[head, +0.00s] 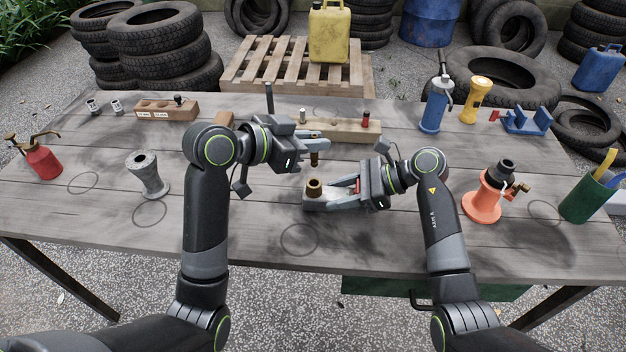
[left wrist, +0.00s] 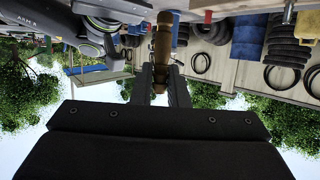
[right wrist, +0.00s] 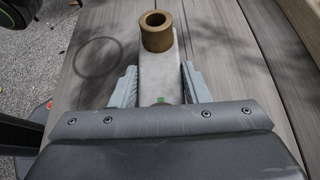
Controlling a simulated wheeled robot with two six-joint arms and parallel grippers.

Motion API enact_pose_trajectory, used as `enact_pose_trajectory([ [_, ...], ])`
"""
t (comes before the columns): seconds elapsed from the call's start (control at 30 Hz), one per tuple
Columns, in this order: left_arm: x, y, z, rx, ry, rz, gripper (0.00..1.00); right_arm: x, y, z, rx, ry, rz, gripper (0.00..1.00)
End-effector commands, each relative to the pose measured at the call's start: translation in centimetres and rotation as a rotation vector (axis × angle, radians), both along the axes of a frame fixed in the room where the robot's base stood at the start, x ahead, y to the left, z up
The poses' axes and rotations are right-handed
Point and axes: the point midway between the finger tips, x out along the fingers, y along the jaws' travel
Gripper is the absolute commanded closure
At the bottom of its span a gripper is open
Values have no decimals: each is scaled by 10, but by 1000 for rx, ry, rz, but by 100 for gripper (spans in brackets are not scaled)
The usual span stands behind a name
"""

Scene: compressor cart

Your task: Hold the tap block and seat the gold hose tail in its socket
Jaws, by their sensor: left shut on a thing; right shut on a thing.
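My left gripper (head: 318,137) is shut on the gold hose tail (head: 314,159), which hangs below the fingers. In the left wrist view the hose tail (left wrist: 162,42) stands between the two fingertips. My right gripper (head: 335,198) is shut on the pale grey tap block (right wrist: 160,75), low over the table. The block's brass-coloured round socket (head: 315,187) faces up; it also shows in the right wrist view (right wrist: 157,31), with a dark open hole. In the head view the hose tail is above the socket, with a visible gap between them.
A wooden rack (head: 345,131) with small parts is behind the grippers; another wooden block (head: 167,110) is back left. An orange stand (head: 482,204) is right of my right arm, a grey flared part (head: 148,174) left of my left arm. The table front is mostly clear.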

Motion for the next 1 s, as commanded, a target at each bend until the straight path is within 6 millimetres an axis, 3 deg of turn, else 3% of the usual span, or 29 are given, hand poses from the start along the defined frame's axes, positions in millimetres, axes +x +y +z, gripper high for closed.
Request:
enact_pose_trajectory([
  [0.1, -1, 0, -25, -1, 7, 1, 100, 0, 0, -1, -1, 1, 0, 71],
  [0.5, 0, 0, -72, -1, 5, 3, 100, 0, 0, -1, -1, 1, 0, 71],
  [0.93, 0, 0, -80, 0, 1, 4, 100, 0, 0, -1, -1, 1, 0, 71],
  [0.97, 0, 1, -80, 0, 1, 4, 85, 0, 0, -1, -1, 1, 0, 71],
  [1.0, 0, 0, -80, 0, 1, 4, 80, 0, 0, -1, -1, 1, 0, 71],
])
